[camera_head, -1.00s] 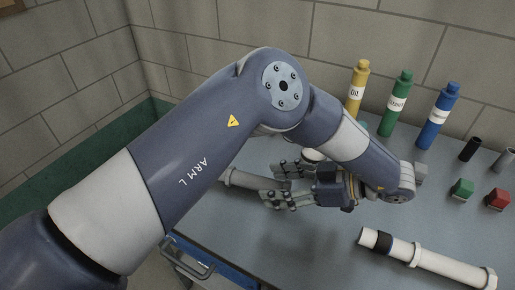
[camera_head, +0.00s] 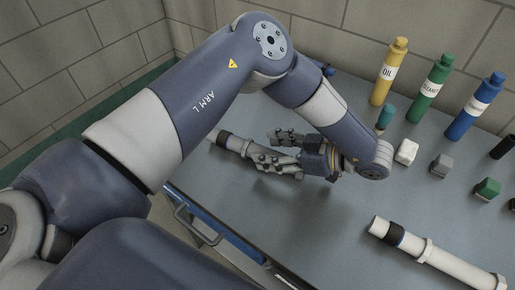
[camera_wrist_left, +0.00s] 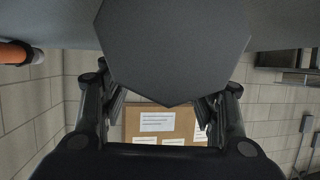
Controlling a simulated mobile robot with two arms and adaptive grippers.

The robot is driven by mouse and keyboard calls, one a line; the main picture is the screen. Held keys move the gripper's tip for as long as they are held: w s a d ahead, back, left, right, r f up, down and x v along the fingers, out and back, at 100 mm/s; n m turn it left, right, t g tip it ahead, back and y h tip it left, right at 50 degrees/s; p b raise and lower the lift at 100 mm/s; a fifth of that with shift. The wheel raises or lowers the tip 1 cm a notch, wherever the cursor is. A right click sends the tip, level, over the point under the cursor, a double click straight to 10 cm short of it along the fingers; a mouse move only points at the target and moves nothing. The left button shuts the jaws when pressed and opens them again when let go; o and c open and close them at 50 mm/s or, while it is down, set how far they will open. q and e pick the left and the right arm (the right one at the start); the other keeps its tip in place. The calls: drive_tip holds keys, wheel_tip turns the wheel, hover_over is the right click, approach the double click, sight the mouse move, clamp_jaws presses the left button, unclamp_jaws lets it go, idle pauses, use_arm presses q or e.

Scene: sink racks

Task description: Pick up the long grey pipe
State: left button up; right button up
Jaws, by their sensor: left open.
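A grey pipe (camera_head: 236,144) with a dark band near its left end lies on the table at the left. The rest of it is hidden behind my left gripper. My left gripper (camera_head: 264,147) is open, its fingers pointing left, over or beside this pipe; I cannot tell whether they touch. A second, paler pipe (camera_head: 440,262) with a dark band and collars lies at the lower right, apart from the gripper. My right gripper is not in view.
Yellow (camera_head: 388,75), green (camera_head: 430,92) and blue (camera_head: 474,108) bottles stand at the back right. A teal-capped item (camera_head: 385,117), a white block (camera_head: 406,152), a grey block (camera_head: 441,164) and a green block (camera_head: 487,188) stand nearer. The table's middle front is clear.

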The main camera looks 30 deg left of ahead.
sight(262, 148)
use_arm(q)
drive_tip(key=x, duration=0.3)
drive_tip(key=shift+d, duration=0.15)
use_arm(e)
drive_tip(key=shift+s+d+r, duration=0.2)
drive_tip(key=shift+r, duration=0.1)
use_arm(q)
drive_tip(key=shift+c, duration=1.4)
drive_tip(key=c, duration=1)
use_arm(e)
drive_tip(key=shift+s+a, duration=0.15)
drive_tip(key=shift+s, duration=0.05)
use_arm(q)
drive_tip(key=shift+r, duration=0.15)
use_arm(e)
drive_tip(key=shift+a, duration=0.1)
